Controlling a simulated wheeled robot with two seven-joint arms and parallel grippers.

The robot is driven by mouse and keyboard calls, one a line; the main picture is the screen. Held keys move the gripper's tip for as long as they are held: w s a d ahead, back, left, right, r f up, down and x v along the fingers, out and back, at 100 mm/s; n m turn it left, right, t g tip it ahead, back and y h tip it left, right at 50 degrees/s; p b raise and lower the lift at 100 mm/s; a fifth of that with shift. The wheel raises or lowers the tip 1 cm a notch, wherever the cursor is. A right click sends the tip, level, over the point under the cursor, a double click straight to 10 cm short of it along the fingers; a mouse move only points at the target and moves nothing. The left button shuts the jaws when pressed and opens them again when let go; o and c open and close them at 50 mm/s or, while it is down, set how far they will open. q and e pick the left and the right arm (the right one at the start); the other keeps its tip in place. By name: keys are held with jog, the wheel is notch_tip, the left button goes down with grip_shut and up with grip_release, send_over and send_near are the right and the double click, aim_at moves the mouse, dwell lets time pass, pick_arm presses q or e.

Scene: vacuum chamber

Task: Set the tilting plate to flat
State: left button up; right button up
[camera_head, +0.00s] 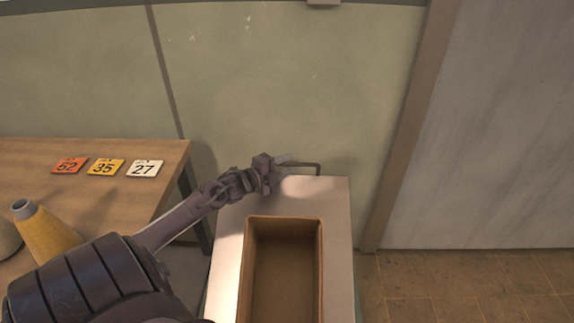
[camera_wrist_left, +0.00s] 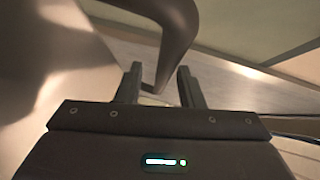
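The tilting plate (camera_head: 337,215) is a pale, light-coloured panel at the lower middle of the head view. Whether it is flat or tilted I cannot tell for sure. A dark bent-bar handle (camera_head: 318,168) stands at its far edge, and it looms large in the left wrist view (camera_wrist_left: 178,40). My left gripper (camera_head: 284,165) is at this handle. In the left wrist view its two fingers (camera_wrist_left: 160,88) are apart, with the handle's bar between them and gaps showing beside it. My right gripper is out of view.
A brown open-topped rectangular box or recess (camera_head: 246,270) is in the plate's middle. A wooden table (camera_head: 120,150) at left holds number cards 52 (camera_head: 69,166), 35 (camera_head: 105,167), 27 (camera_head: 145,169) and a yellow cone (camera_head: 46,234). A wall (camera_head: 300,90) stands behind; floor (camera_head: 480,285) at right is clear.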

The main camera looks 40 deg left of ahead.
pick_arm(q)
jog(key=shift+w+d, duration=0.1)
jog(key=shift+w, duration=0.4)
grip_shut()
jog(key=shift+f, duration=0.1)
